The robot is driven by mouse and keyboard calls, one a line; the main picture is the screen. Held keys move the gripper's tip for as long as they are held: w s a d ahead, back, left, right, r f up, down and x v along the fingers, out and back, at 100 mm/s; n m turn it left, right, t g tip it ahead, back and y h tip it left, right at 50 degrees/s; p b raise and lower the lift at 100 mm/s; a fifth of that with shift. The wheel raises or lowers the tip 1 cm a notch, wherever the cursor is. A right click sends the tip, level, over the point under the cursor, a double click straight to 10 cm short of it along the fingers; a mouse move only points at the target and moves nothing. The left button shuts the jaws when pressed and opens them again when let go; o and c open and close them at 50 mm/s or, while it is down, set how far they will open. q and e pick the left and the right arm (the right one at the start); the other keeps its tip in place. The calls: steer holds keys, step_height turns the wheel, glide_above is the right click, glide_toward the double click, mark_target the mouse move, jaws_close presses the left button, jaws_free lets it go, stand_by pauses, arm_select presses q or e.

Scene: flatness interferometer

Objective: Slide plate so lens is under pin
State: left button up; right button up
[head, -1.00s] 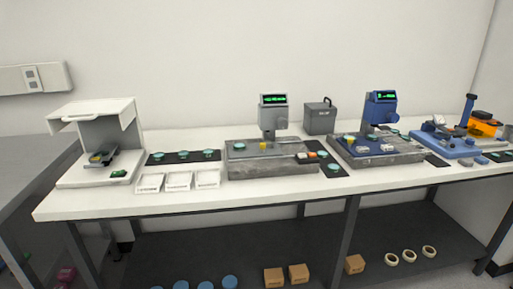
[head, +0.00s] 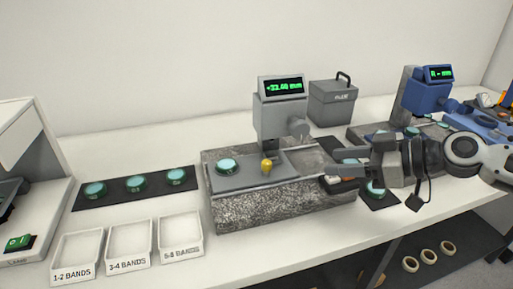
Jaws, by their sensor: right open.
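A grey sliding plate (head: 240,179) lies on the speckled granite block (head: 270,206). A round teal lens (head: 227,166) sits on the plate's left part, and a yellow knob (head: 266,167) stands to its right. The grey gauge head (head: 280,117) with a green-lit display (head: 283,88) stands behind the plate, right of the lens. I cannot make out the pin. The lens is left of the gauge head, not beneath it. My right gripper (head: 328,175) is open at the granite block's right end, apart from the knob. My left gripper is not in view.
Three teal lenses lie on a black mat (head: 124,194) at left, behind three labelled white trays (head: 128,247). A grey case (head: 333,102) stands behind. A blue gauge (head: 428,93) stands at right. My right arm partly covers lenses beside the block.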

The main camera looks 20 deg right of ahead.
steer(key=p, duration=0.5)
glide_toward(270, 163)
steer(key=x, duration=0.8)
steer(key=shift+w+r, duration=0.1)
steer(key=shift+w, duration=0.05)
steer(key=shift+w+a+f, duration=0.3)
steer(key=shift+a, duration=0.1)
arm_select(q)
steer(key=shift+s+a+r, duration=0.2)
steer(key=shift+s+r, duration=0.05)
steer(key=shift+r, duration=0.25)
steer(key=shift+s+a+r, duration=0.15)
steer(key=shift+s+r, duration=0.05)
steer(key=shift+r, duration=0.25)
arm_select(e)
steer(key=c, duration=0.9)
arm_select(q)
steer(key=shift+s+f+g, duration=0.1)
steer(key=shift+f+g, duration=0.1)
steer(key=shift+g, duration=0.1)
arm_select(e)
jaws_close()
